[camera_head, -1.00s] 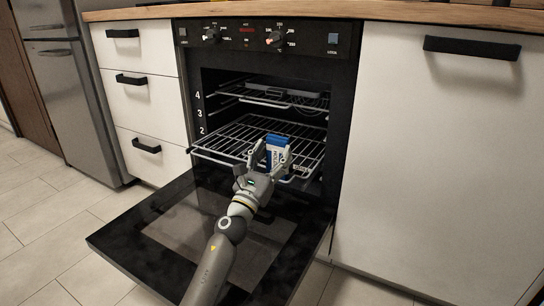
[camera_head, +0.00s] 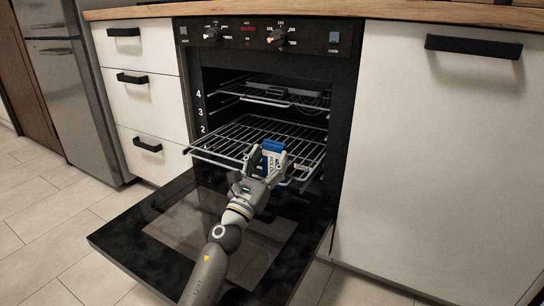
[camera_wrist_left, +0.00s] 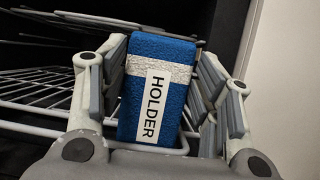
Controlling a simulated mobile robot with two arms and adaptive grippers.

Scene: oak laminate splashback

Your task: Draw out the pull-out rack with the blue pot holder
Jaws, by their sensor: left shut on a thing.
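The blue pot holder (camera_head: 273,146), with a white band and a label reading HOLDER, is at the front edge of the lower wire rack (camera_head: 232,136) in the open oven. It also shows in the left wrist view (camera_wrist_left: 174,105), between my fingers. My left gripper (camera_head: 270,162) is shut on the pot holder at the rack's front rail. The rack is partly out, over the lowered door. The fingers and pot holder hide part of the front rail. My right gripper is not in view.
The oven door (camera_head: 125,235) hangs open below my left arm. A higher rack (camera_head: 275,98) with a flat dark item on it stays inside the oven. White drawers (camera_head: 140,95) stand left and a white cabinet front (camera_head: 430,160) stands right.

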